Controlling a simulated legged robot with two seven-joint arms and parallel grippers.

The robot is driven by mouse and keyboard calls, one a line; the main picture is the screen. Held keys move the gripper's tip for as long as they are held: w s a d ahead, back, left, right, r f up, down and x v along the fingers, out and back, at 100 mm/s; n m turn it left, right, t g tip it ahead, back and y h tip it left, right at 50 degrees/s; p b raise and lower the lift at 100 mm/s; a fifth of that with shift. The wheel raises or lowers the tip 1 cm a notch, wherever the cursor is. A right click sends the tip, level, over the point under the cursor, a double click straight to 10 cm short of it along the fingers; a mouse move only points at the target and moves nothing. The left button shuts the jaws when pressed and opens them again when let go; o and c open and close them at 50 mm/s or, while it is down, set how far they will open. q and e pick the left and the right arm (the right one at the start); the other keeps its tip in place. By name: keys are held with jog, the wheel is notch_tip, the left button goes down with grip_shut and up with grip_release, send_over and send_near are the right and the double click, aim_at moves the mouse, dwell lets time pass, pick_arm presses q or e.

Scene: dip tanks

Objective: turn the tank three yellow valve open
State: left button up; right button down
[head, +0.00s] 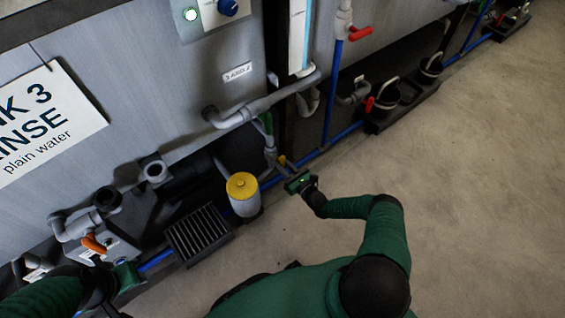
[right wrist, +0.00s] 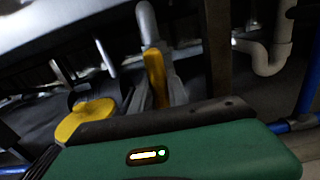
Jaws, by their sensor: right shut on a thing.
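The yellow valve handle (right wrist: 155,75) stands upright in the right wrist view, between the grey fingers of my right gripper (right wrist: 160,88). The gripper is shut on it. In the head view only a small piece of the yellow handle (head: 282,160) shows, just beyond my right gripper (head: 288,170), low by the pipework under the tank (head: 150,90). The tank's sign (head: 40,120) reads "K 3", "INSE" and "plain water". My left gripper (head: 126,276) is at the lower left, near an orange handle (head: 94,244); its fingers are not clear.
A white canister with a yellow lid (head: 242,186) stands close left of my right gripper. A black grate (head: 199,232) is further left. Blue pipe (head: 318,152) runs along the floor. A red handle (head: 360,33) is higher up. The floor (head: 470,180) at right is clear.

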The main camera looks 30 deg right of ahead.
jog(key=shift+s+f+n, duration=0.1)
jog(key=shift+f+n, duration=0.15)
jog(key=shift+n, duration=0.15)
jog(key=c, duration=1.3)
grip_release()
jog(key=shift+r, duration=0.1)
jog(key=s+p, duration=0.2)
jog(key=s, duration=0.3)
jog(key=s+d+p, duration=0.1)
jog(key=s, duration=0.5)
jog(key=s+p, duration=0.2)
jog(key=s, duration=0.3)
jog(key=shift+s+d+p, duration=0.2)
jog(key=shift+s+p, duration=0.1)
jog(key=shift+s, duration=0.05)
